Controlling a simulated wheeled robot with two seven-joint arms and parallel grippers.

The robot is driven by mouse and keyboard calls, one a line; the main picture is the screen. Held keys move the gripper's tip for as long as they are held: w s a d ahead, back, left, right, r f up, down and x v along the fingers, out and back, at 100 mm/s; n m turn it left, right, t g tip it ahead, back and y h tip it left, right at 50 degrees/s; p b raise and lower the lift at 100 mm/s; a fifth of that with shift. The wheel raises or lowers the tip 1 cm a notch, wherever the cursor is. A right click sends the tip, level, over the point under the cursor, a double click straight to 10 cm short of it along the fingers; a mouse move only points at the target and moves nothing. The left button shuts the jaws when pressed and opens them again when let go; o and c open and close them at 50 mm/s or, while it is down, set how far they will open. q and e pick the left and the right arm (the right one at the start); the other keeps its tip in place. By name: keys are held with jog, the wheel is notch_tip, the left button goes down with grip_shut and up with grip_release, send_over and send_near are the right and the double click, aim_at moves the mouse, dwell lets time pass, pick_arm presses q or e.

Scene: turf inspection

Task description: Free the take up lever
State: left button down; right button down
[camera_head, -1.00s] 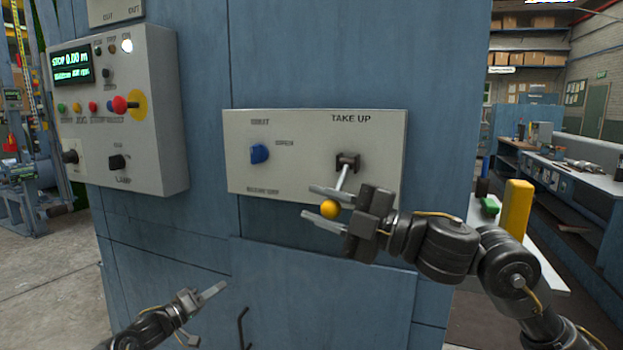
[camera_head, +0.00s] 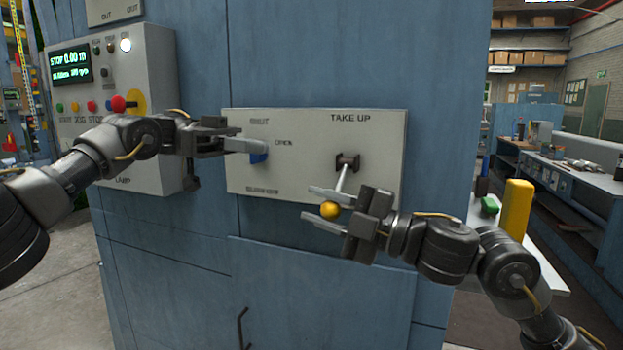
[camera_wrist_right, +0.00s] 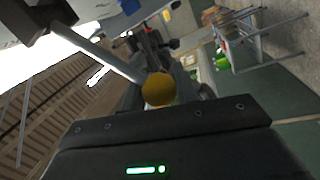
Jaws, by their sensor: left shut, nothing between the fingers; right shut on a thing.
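The take up lever (camera_head: 345,177) sticks out from the grey panel (camera_head: 300,197) under the TAKE UP label, angled down, with a yellow ball (camera_head: 330,210) at its end. My right gripper (camera_head: 322,207) is shut on this ball, one finger above and one below. In the right wrist view the yellow ball (camera_wrist_right: 159,89) and the lever's pale rod (camera_wrist_right: 95,52) show in front of the gripper body. My left gripper (camera_head: 258,146) is shut and empty, its fingertips at the blue knob (camera_head: 258,158) and hiding the knob's upper part. I cannot tell whether they touch.
A grey control box (camera_head: 155,80) with a lit display, coloured buttons and a red mushroom button (camera_head: 119,104) is at the left, partly behind my left arm. A yellow post (camera_head: 516,208) stands at the right.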

jog(key=shift+d+r, duration=0.1)
jog(key=shift+r, duration=0.15)
pick_arm(q)
jog(key=s+d+f, duration=0.4)
jog(key=s+d, duration=0.1)
jog(key=d, duration=0.4)
jog(key=shift+d+f, duration=0.25)
jog(key=shift+d, duration=0.05)
jog(key=shift+s, duration=0.1)
